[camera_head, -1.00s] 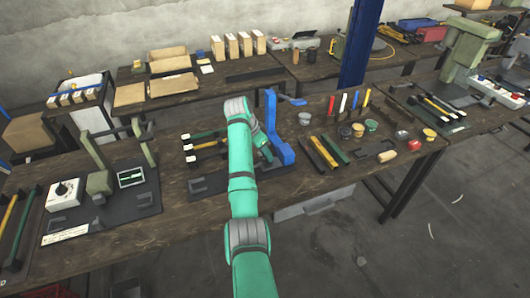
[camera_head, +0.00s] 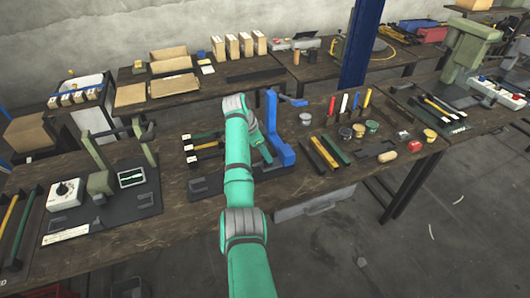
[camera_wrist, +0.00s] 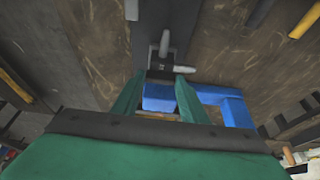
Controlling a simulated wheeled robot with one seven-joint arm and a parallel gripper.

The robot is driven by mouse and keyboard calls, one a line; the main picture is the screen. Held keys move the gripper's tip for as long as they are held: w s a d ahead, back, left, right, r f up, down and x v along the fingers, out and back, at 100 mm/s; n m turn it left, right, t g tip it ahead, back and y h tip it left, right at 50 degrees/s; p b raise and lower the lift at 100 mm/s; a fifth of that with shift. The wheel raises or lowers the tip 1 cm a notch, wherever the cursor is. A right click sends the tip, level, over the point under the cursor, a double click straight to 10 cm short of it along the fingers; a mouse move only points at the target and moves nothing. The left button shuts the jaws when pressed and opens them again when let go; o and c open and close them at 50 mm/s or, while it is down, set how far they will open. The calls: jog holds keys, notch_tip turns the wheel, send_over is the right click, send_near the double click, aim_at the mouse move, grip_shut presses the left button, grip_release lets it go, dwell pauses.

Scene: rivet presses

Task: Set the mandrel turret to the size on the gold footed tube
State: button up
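The blue press (camera_head: 282,145) stands on the middle bench, just right of my forearm. In the wrist view its blue frame (camera_wrist: 232,108) lies below and between my fingers. A grey hub with short pegs (camera_wrist: 164,48), seemingly the mandrel turret, sits on a dark plate just beyond the fingertips. My gripper (camera_wrist: 158,84) has its two green fingers apart, with nothing held between them. I cannot tell whether a finger touches the press or a peg. In the head view my arm hides most of this. I cannot pick out the gold footed tube or read any size.
Green, yellow and black bars (camera_head: 205,147) lie left of my arm. A second station with a white dial box (camera_head: 65,194) is at left, and a green press (camera_head: 467,55) is at far right.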

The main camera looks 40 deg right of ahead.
jog(key=shift+o, duration=1.4)
jog(key=v, duration=1.1)
jog(key=shift+f, duration=0.15)
